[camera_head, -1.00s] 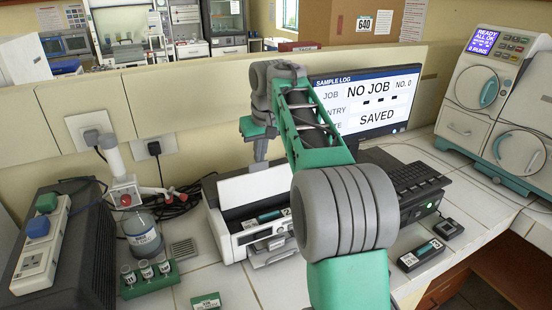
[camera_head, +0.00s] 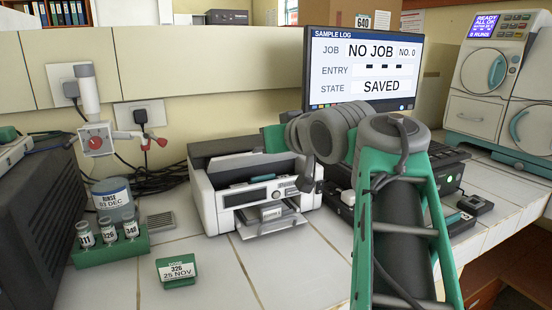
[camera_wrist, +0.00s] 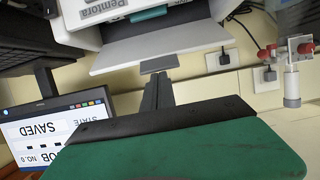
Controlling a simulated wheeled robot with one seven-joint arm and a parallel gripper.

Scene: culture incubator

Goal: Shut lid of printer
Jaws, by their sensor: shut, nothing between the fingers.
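The white and dark grey printer (camera_head: 262,208) stands on the tiled bench, left of the monitor. Its pale lid (camera_head: 232,168) is raised and tilted at the back, and a dark opening with a teal item shows in front of it. In the wrist view, which is upside down, the lid (camera_wrist: 160,48) is a pale plate with a small grey tab (camera_wrist: 159,64) at its edge. My gripper (camera_wrist: 157,82) is shut and empty, its tips close to that tab. I cannot tell whether they touch. In the head view my arm hides the fingertips.
A monitor (camera_head: 362,75) stands behind my arm at the right. A green rack of vials (camera_head: 110,247), a dated green card holder (camera_head: 177,270) and a labelled jar (camera_head: 115,198) stand left of the printer. Cables lie behind. Bare tiles (camera_head: 285,270) lie in front.

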